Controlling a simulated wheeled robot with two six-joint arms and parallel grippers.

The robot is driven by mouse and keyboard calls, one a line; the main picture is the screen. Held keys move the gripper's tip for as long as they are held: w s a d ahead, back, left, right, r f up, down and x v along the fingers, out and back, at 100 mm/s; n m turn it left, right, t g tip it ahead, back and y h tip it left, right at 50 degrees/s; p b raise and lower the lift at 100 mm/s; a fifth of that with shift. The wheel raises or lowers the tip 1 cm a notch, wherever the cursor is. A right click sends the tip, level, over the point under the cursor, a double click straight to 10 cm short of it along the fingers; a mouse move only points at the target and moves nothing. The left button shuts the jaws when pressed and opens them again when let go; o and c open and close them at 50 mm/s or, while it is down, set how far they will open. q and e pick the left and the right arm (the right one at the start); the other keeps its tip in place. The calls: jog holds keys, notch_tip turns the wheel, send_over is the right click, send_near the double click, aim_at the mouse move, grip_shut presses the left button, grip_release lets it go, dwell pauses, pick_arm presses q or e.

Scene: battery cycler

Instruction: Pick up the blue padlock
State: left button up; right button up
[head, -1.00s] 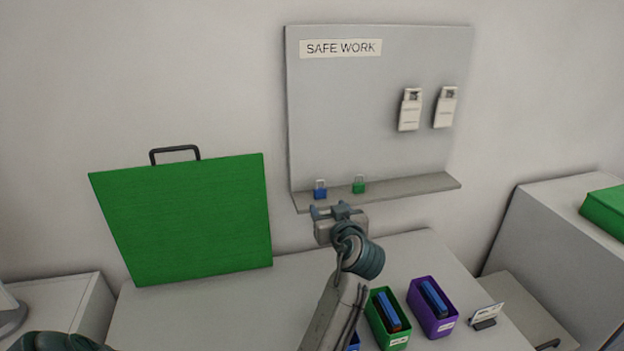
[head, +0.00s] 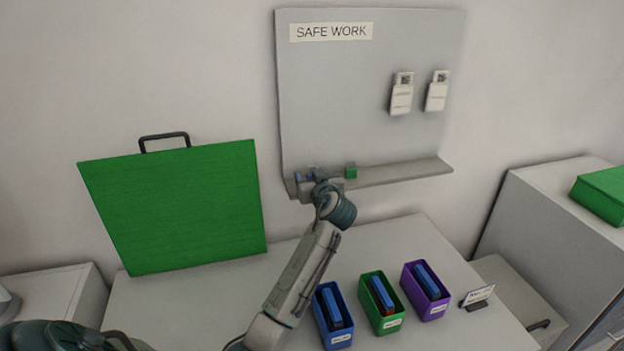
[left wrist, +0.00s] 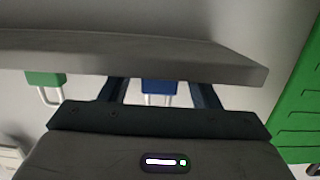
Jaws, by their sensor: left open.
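The blue padlock (left wrist: 159,87) shows between the two fingers of my open left gripper (left wrist: 161,92) in the left wrist view, which looks upside down. Its shackle points down in that picture, and I cannot tell whether the fingers touch it. In the head view my left gripper (head: 311,174) is at the left part of the shelf (head: 400,173), and it largely hides the blue padlock. The green padlock (head: 351,172) stands on the shelf just right of the gripper and also shows in the left wrist view (left wrist: 45,79). My right gripper is not in view.
The grey board (head: 345,90) rises behind the shelf, with two white tags (head: 402,95) on it. A green case (head: 172,208) stands at the left. Blue (head: 334,318), green (head: 384,306) and purple (head: 427,292) bins stand on the bench (head: 200,310).

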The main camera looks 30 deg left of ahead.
pick_arm(q)
jog(key=shift+d, duration=0.1)
jog(key=shift+c, duration=1.2)
jog(key=c, duration=0.9)
jog(key=shift+o, duration=0.2)
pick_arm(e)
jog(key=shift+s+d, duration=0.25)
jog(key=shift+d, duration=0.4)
pick_arm(q)
jog(key=shift+r, duration=0.1)
